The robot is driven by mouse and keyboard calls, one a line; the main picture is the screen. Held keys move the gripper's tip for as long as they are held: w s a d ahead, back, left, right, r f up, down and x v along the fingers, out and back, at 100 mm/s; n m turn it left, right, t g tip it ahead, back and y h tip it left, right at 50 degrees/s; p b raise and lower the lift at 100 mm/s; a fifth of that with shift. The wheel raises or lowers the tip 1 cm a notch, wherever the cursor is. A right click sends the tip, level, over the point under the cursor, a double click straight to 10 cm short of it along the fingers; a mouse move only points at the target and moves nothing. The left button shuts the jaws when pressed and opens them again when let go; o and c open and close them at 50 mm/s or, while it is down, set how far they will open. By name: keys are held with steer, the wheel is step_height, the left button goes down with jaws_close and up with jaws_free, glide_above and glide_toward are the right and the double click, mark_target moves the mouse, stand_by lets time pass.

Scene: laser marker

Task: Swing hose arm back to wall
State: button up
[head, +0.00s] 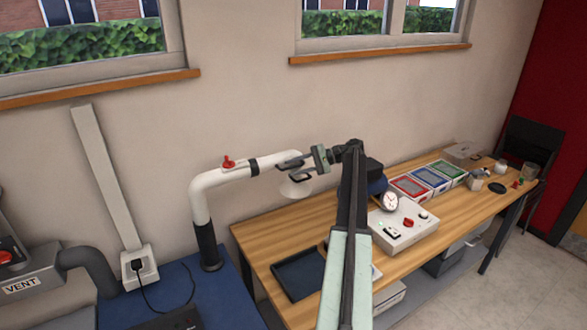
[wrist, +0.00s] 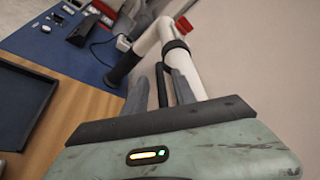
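The hose arm (head: 235,178) is a white pipe rising from a black sleeve, bending right along the wall to a pale hood (head: 296,187). It has a red knob and a black band. My gripper (head: 288,170) is at the hood end, its two fingers apart. In the wrist view, the white pipe (wrist: 150,42) runs up beyond the fingers of my gripper (wrist: 160,82). A dark bar (wrist: 161,86) stands between the fingers, nearer the right one; a gap shows on its left. Whether a finger touches it is unclear. The wall (head: 240,110) is behind the arm.
A wooden bench (head: 262,238) holds a dark tray (head: 298,273), a white control box with a gauge (head: 405,228), and coloured boxes (head: 430,178). A blue surface (head: 215,290) lies left, beside a grey vent unit (head: 25,280). A wall conduit (head: 105,180) runs to a socket.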

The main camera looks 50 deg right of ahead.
steer(key=shift+r+p, duration=0.35)
step_height(320, 180, up, 3)
steer(key=p, duration=0.3)
steer(key=shift+r, duration=0.15)
steer(key=s+a+r+p, duration=0.1)
steer(key=s+a, duration=0.9)
steer(key=s, duration=0.2)
steer(key=shift+a, duration=0.2)
